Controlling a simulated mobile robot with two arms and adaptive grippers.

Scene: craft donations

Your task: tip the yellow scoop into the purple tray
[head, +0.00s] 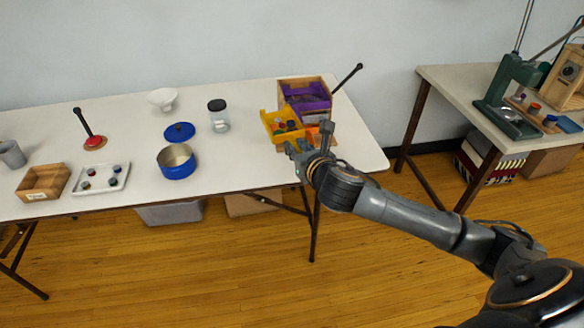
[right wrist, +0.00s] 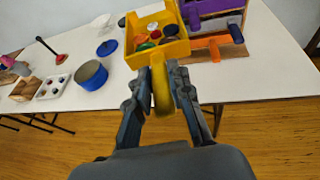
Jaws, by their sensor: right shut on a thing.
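The yellow scoop (head: 269,122) is a box-like scoop with several small coloured pieces in it. It is level or nearly so, just left of the wooden rack. My right gripper (head: 297,148) is shut on its handle; in the right wrist view the yellow handle (right wrist: 161,92) runs between the fingers, below the scoop's body (right wrist: 141,57). The purple tray (head: 310,98) sits in the rack, behind and to the right of the scoop; it also shows in the right wrist view (right wrist: 204,8). Its inside is mostly hidden there. My left gripper is not in view.
The wooden rack (head: 290,81) also holds an orange tray (right wrist: 212,41) below the purple one. A lidded jar (head: 219,119), white bowl (head: 162,98), blue pot (head: 177,169), blue lid (head: 180,131), white tray (head: 122,182) and wooden box (head: 43,184) stand further left.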

